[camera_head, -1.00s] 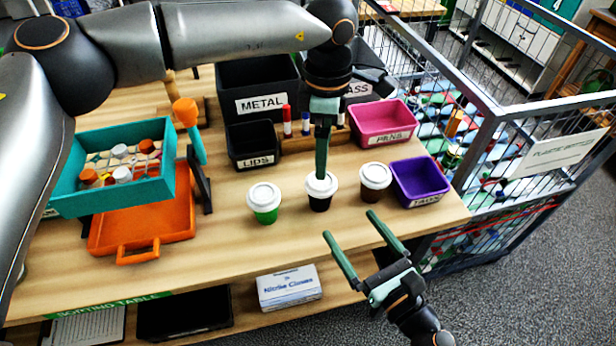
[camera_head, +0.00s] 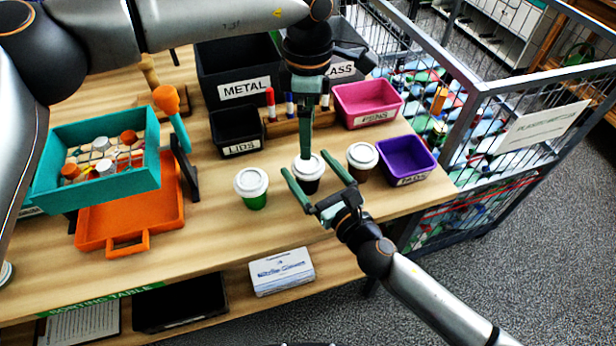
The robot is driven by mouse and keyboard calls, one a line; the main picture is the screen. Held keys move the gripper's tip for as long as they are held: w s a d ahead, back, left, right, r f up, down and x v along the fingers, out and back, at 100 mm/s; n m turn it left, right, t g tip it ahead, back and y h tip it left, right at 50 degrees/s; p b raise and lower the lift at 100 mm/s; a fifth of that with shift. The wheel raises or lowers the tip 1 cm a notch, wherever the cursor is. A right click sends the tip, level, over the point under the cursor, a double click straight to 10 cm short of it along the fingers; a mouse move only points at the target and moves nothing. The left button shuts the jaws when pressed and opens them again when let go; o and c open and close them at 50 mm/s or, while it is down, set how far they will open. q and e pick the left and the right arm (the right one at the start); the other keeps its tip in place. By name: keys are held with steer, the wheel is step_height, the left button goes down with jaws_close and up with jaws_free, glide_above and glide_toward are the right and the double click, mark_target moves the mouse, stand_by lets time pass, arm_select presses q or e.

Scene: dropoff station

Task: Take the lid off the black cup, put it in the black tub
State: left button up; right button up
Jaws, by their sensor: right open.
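The black cup (camera_head: 307,186) stands upright on the table in the middle of a row of three cups. Its white lid (camera_head: 314,170) is on it. My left gripper (camera_head: 305,152) points straight down with its fingertips at the lid; I see it edge-on, so its opening is hidden. My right gripper (camera_head: 304,164) is open, coming from the front, with one finger on each side of the black cup; I cannot tell whether they touch it. The black tub (camera_head: 237,133), labelled LIDS, stands empty behind and to the left.
A green cup (camera_head: 252,188) and a brown cup (camera_head: 361,161), both with white lids, flank the black cup. A purple tub (camera_head: 406,160) and pink tub (camera_head: 367,103) stand right. A marker rack (camera_head: 288,123) is behind. A teal box (camera_head: 97,172) and orange tray (camera_head: 130,220) are left.

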steer(key=shift+w+a, duration=0.35)
steer(key=shift+w, duration=0.15)
jaws_close()
stand_by(0.6)
